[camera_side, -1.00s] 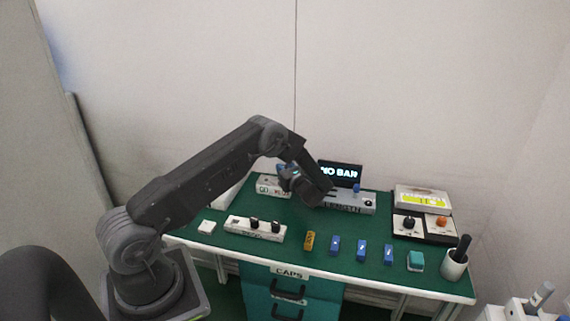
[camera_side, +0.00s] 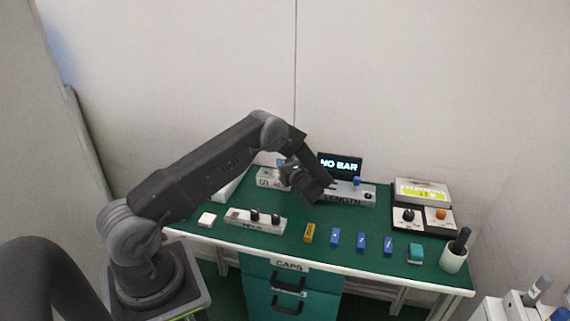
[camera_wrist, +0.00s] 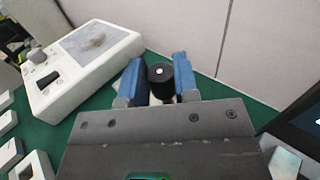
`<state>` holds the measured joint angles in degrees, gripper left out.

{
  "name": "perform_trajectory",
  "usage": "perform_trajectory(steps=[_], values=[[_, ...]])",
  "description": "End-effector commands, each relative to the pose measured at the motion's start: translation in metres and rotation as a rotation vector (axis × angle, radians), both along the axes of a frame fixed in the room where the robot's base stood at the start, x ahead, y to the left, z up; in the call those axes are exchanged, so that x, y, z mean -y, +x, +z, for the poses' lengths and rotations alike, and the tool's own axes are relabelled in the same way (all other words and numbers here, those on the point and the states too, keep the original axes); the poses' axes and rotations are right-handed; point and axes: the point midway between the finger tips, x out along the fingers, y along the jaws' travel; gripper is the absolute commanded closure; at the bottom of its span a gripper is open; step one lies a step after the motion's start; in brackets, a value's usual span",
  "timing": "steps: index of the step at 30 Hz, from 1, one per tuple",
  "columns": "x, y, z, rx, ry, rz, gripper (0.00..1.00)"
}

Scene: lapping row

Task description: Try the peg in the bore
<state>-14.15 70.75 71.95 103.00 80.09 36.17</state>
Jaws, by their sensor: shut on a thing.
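My gripper (camera_wrist: 157,88) shows in the wrist view with its two blue fingers shut on a peg with a round black head (camera_wrist: 160,72). The peg's lower end is hidden. In the side view my gripper (camera_side: 307,184) is over the back of the bench, in front of a pale block marked GO (camera_side: 266,181). It covers part of that block, so the bore and any contact with the peg cannot be made out. A pale rack (camera_side: 242,221) nearer the front holds two black-headed pegs (camera_side: 265,217).
A LENGTH gauge (camera_side: 361,194) and a NO BAR display (camera_side: 339,165) stand right of my gripper. A white instrument box (camera_wrist: 83,62) is at left in the wrist view. Several blue and yellow blocks (camera_side: 334,239) line the front. A cup (camera_side: 453,259) stands at the right corner.

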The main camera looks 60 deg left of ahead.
Motion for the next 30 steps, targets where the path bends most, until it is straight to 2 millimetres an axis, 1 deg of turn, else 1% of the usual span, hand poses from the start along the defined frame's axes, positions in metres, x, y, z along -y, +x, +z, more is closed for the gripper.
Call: perform_trajectory(steps=[20,30], values=[[0.0,0.0001,-0.0003,0.0,0.0,0.0,0.95],[-0.0001,0.0,-0.0077,0.0,0.0,0.0,0.95]])
